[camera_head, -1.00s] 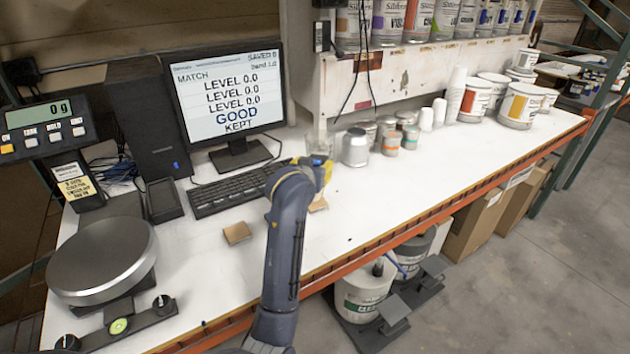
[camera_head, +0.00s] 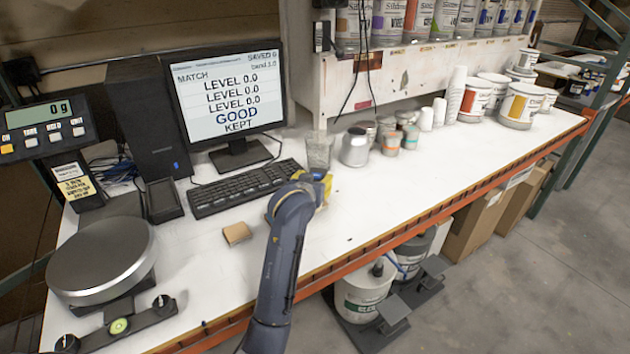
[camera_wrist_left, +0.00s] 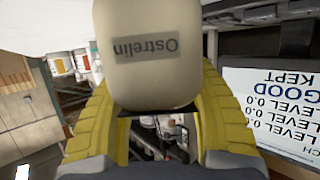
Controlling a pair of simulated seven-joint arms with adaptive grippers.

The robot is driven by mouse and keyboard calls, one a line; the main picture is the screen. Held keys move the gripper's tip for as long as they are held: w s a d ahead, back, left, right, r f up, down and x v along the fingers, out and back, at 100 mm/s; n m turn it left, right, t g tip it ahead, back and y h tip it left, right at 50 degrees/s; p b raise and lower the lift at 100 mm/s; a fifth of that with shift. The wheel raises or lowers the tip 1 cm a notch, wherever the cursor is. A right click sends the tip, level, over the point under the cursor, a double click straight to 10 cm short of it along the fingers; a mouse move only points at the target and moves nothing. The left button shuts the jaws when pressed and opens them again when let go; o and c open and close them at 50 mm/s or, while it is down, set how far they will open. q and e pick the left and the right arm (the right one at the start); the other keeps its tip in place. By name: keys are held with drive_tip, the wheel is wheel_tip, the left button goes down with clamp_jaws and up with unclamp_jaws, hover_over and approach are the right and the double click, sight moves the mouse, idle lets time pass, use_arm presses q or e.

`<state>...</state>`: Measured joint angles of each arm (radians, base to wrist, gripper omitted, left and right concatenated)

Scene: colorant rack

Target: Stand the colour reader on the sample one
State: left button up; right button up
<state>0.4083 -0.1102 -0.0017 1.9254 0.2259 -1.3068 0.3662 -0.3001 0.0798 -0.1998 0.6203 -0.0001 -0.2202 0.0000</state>
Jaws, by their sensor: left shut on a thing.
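My left gripper (camera_head: 322,186) hangs over the white bench in front of the keyboard. In the left wrist view its yellow fingers (camera_wrist_left: 158,100) are shut on a cream rounded body (camera_wrist_left: 155,75) with a grey "Ostrelin" label, which appears to be the colour reader. My arm hides most of that body in the head view, and its underside does not show. A small tan sample card (camera_head: 237,233) lies on the bench left of the gripper. I cannot tell whether the reader touches anything below. My right gripper is not in view.
A keyboard (camera_head: 243,190) and monitor (camera_head: 226,95) stand behind; the screen reads "GOOD KEPT". A clear beaker (camera_head: 319,150), a silver can (camera_head: 355,147) and small tins (camera_head: 391,143) stand behind the gripper. A round scale (camera_head: 103,258) is at left. The bench right of the gripper is clear.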

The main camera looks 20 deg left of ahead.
use_arm(q)
drive_tip(key=o, duration=1.5)
drive_tip(key=shift+f, duration=0.1)
drive_tip(key=shift+o, duration=0.2)
drive_tip(key=shift+s+r, duration=0.15)
drive_tip(key=shift+r, duration=0.1)
drive_tip(key=shift+v, duration=2.6)
